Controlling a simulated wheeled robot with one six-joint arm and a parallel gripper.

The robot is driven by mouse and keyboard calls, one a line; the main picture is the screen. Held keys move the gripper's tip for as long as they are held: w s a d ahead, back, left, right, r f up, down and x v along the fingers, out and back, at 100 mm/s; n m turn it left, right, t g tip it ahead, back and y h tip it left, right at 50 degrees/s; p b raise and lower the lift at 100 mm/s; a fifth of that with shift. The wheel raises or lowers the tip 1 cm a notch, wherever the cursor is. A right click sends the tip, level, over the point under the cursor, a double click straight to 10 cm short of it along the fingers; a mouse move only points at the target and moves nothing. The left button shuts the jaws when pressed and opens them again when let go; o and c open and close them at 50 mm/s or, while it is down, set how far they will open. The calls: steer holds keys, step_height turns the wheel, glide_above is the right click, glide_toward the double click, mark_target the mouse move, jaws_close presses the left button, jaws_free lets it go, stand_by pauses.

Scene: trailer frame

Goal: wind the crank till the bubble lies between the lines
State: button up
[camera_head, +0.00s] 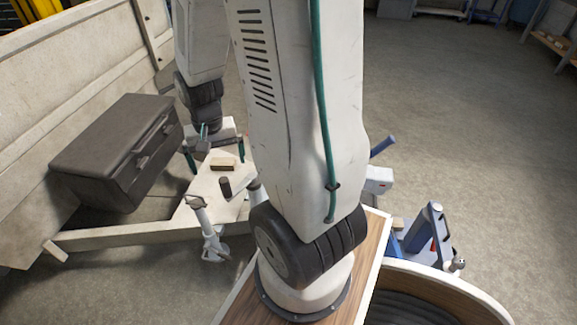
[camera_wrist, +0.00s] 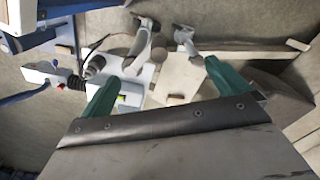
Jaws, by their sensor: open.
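My gripper (camera_head: 214,156) hangs over the pale trailer drawbar in the head view, its green fingers apart and nothing between them. In the wrist view my gripper (camera_wrist: 166,88) is also open. A small yellow-green level vial (camera_wrist: 121,99) shows on a white mount beside the left finger, partly covered by it. The bubble and lines are too small to make out. A grey jack post with a cranked top (camera_head: 196,203) stands at the drawbar's near side, apart from my gripper. In the wrist view a bent grey part (camera_wrist: 146,42), perhaps the crank, lies beyond the fingers.
A dark toolbox (camera_head: 115,150) sits left of my gripper against the trailer wall. A wooden block (camera_head: 223,164) lies on the drawbar below my gripper, near a dark upright knob (camera_head: 225,187). A blue stand (camera_head: 420,228) is at right. The floor beyond is open.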

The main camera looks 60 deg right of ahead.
mark_target(223, 179)
step_height(223, 179, down, 9)
steer(key=shift+s+f, duration=0.1)
steer(key=shift+s, duration=0.05)
jaws_close()
stand_by(0.4)
stand_by(1.3)
